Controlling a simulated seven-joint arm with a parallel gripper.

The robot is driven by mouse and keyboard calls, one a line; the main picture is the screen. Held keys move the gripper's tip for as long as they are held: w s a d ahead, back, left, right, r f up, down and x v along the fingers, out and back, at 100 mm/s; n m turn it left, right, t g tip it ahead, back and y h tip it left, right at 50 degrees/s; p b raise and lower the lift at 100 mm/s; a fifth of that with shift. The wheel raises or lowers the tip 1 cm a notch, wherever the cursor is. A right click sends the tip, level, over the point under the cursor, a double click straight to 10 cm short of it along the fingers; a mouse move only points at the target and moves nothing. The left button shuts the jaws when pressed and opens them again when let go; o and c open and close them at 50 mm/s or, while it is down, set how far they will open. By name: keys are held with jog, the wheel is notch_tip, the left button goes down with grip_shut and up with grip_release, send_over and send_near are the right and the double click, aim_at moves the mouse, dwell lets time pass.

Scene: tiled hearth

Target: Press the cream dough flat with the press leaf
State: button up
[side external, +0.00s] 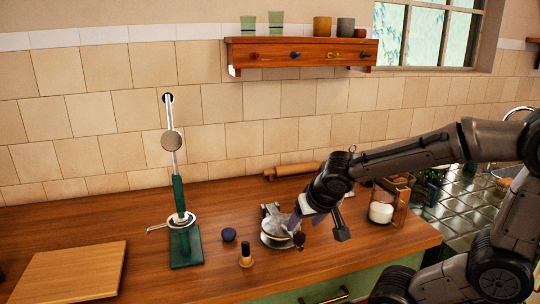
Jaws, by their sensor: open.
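A silver press (275,237) with a round base stands on the wooden counter near the middle. A pale surface shows at its top, but I cannot tell whether this is the cream dough or part of the press leaf. A dark red knob (299,240) sits at the press's right front. My gripper (299,216) is open, pointing down and left, just above the right side of the press. Its fingers are small and partly merge with the press, so I cannot tell whether they touch it.
A green stand (186,247) with a tall lever is at left, beside a blue-black round object (229,234) and a small dark-topped peg (246,254). A rolling pin (292,171) lies behind. A cutting board (70,271) is front left.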

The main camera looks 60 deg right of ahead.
aim_at(298, 232)
jog(key=shift+x, duration=3.65)
jog(key=shift+c, duration=0.2)
jog(key=c, duration=0.9)
jog(key=shift+w+d+r, duration=0.2)
jog(key=shift+r, duration=0.7)
jog(key=shift+w+d+r, duration=0.15)
jog(key=shift+d+r, duration=0.05)
jog(key=shift+r, duration=0.7)
jog(key=shift+w+d+r, duration=0.2)
jog(key=shift+r, duration=0.7)
grip_shut()
jog(key=shift+w+d+r, duration=5.7)
jog(key=shift+w+r, duration=0.05)
jog(key=shift+r, duration=0.25)
jog(key=w+d+f, duration=0.3)
jog(key=w+d, duration=0.8)
